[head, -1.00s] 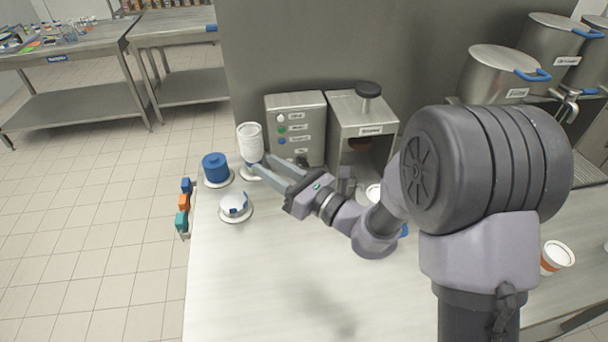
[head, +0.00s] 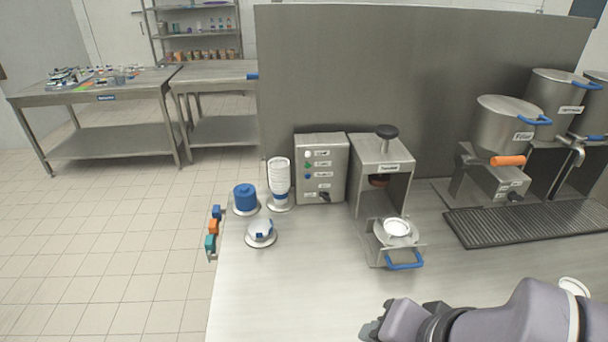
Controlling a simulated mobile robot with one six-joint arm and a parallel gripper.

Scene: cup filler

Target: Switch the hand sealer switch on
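The hand sealer (head: 362,148) is a steel press with a black round knob on top. It stands on the counter against the steel back panel. Its tray (head: 378,256) with a blue handle is pulled out at the front and holds a white cup (head: 397,228). A steel control box (head: 311,142) touches or nearly touches its left side. The box has white, green and blue lamps and a black switch (head: 325,196) low on its front. The switch position is too small to tell. My gripper (head: 372,326) is at the bottom, well in front of the sealer, with its fingers mostly hidden.
A white stack of cups or lids (head: 279,176) stands left of the box, beside a blue cylinder (head: 245,197) and a small round holder (head: 261,231). A filler with a pot (head: 508,128) and a drip grate (head: 530,222) are at right. The counter's front left is clear.

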